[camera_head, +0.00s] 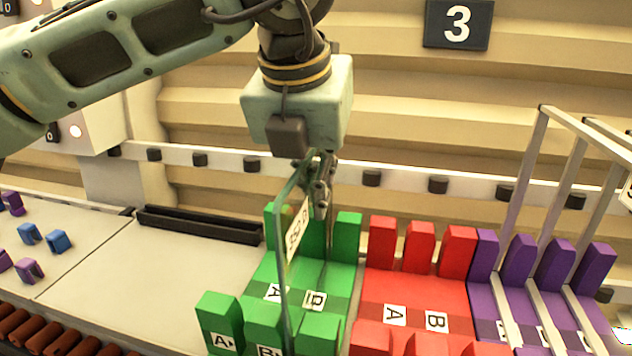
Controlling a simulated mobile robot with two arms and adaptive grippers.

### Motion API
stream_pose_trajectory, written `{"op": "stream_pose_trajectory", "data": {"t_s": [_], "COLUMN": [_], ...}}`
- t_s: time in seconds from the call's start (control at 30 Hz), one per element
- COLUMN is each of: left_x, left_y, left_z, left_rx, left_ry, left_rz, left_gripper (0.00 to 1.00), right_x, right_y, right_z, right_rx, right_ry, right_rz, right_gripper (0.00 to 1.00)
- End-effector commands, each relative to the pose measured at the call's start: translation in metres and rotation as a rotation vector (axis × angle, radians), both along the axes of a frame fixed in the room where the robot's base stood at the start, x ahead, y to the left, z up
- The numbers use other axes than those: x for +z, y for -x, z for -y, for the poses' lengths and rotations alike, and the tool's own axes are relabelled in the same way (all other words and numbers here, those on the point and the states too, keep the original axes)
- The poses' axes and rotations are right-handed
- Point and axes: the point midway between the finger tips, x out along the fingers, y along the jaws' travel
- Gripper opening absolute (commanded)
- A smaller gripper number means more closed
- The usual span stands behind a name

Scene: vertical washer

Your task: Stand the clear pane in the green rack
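The clear pane (283,255) stands upright, seen nearly edge-on, with a white label on its face. My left gripper (320,190) is shut on it near the upper far edge, fingers pointing down. The green rack (262,318) is below, with several upright green blocks and slot labels A and B. The pane's lower near end passes in front of the rack, by the near block marked B. I cannot tell whether its bottom edge is seated in a slot or just above it. My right gripper is not in view.
A red rack (420,250) stands directly right of the green one. A purple rack (483,280) beyond it holds tall grey-edged panes (522,190). A black slotted bar (200,224) lies left on the pale table (150,280). A rail with dark knobs (438,185) runs behind.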

Motion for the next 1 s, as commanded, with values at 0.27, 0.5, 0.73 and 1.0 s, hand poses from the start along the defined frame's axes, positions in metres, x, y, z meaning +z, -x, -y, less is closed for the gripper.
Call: {"op": "stream_pose_trajectory", "data": {"t_s": [0.27, 0.5, 0.73, 1.0], "left_x": [0.0, -0.001, -0.002, 0.036], "left_y": [0.0, 0.0, 0.001, 0.014], "left_z": [0.0, 0.0, 0.0, -0.005], "left_rx": [0.0, 0.001, -0.001, 0.001], "left_ry": [0.003, 0.002, -0.002, 0.002], "left_rz": [0.002, 0.001, -0.002, 0.002], "left_gripper": [0.14, 0.27, 0.27, 0.27], "right_x": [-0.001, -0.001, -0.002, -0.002], "right_y": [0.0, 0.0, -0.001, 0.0], "right_z": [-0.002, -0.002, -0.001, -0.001], "right_rx": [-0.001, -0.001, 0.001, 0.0], "right_ry": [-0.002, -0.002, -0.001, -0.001], "right_rz": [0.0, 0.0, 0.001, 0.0], "right_gripper": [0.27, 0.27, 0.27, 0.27]}}
